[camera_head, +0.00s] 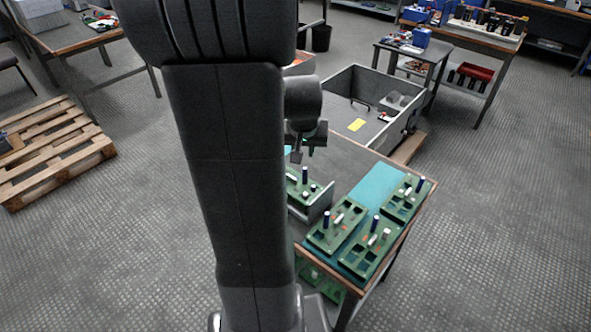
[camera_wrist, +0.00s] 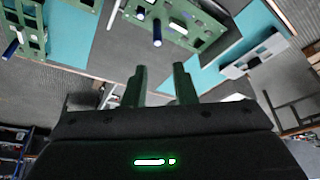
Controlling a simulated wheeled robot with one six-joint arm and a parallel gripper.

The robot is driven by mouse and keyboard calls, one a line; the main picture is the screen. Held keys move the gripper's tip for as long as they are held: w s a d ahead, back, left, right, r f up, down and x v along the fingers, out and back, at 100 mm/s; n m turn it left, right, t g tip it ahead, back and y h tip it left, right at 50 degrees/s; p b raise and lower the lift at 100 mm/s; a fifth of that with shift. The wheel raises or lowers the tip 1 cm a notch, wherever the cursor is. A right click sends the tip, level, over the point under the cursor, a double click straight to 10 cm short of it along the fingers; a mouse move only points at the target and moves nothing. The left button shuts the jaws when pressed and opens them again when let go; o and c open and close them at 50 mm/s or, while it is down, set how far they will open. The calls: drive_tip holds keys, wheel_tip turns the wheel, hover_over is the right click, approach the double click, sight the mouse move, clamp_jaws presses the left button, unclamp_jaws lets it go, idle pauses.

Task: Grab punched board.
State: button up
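Several green boards with dark square cutouts lie on the workbench, and I cannot tell which one is the punched board. In the head view, one green board (camera_head: 345,236) is on the bench's near side, and another (camera_head: 407,198) is at its right end. A third (camera_head: 302,187) is just below my gripper (camera_head: 307,148), partly hidden by my arm. In the wrist view, a green board (camera_wrist: 200,38) with a dark blue cylinder is beyond the fingertips. My gripper (camera_wrist: 160,70) is open and empty, apart from the boards.
The workbench (camera_head: 345,160) has a teal mat (camera_head: 378,184). A grey open-topped bin (camera_head: 350,85) stands behind it. More green board parts (camera_head: 318,276) lie below the bench top. A wooden pallet (camera_head: 50,150) is on the floor at left. The floor at right is clear.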

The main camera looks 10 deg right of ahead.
sight(305, 170)
drive_tip(key=x, duration=0.8)
drive_tip(key=shift+w+d+f, duration=0.15)
drive_tip(key=shift+f, duration=0.15)
drive_tip(key=shift+s+x, duration=0.2)
drive_tip(key=shift+x, duration=2.4)
drive_tip(key=shift+d, duration=0.1)
clamp_jaws()
